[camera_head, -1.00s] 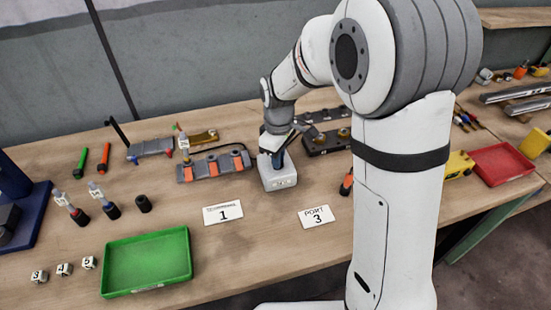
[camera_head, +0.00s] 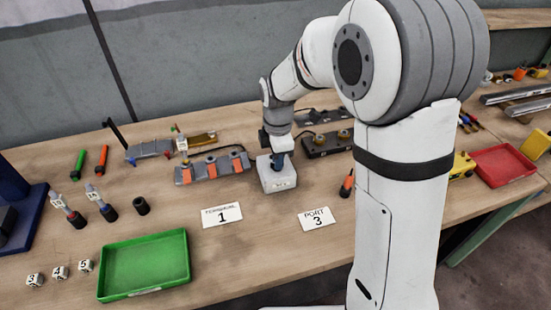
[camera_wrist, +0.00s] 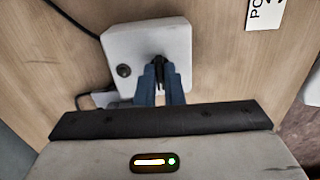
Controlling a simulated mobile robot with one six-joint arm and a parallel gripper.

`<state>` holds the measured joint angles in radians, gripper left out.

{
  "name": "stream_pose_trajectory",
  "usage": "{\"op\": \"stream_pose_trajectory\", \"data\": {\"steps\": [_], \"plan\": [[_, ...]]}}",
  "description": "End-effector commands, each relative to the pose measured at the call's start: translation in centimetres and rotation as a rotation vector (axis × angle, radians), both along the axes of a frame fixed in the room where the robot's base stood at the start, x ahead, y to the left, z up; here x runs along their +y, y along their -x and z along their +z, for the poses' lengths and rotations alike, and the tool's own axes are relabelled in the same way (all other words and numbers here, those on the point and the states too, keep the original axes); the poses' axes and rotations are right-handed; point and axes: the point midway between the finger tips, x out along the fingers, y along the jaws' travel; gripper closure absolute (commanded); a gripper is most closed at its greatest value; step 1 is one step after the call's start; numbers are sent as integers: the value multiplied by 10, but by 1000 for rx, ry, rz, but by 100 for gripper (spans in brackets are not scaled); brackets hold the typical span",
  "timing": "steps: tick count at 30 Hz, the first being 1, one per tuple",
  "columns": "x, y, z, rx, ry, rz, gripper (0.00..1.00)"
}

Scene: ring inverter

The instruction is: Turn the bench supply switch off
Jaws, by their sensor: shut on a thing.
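The bench supply (camera_head: 277,181) is a pale grey box on the bench, just right of the middle fixture; it also shows in the wrist view (camera_wrist: 138,38). My gripper (camera_head: 280,163) points down at its top. In the wrist view, my gripper's blue fingers (camera_wrist: 160,72) are shut on a small black switch (camera_wrist: 158,62) on the box's top. The fingers partly hide the switch, so I cannot tell its position. A round dark knob (camera_wrist: 124,71) sits on the same top, left of the fingers.
A grey fixture with orange parts (camera_head: 212,169) stands close left of the box; a dark fixture (camera_head: 322,145) stands behind right. Cards 1 (camera_head: 221,215) and 3 (camera_head: 318,219) lie in front. A green tray (camera_head: 146,264) is front left. A black cable (camera_wrist: 72,17) runs to the box.

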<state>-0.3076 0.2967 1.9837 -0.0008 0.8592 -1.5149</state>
Motion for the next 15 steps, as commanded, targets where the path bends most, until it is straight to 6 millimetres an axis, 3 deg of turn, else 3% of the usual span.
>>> {"op": "stream_pose_trajectory", "data": {"steps": [15], "plan": [[2,3,-1,8,-2,46,100]]}}
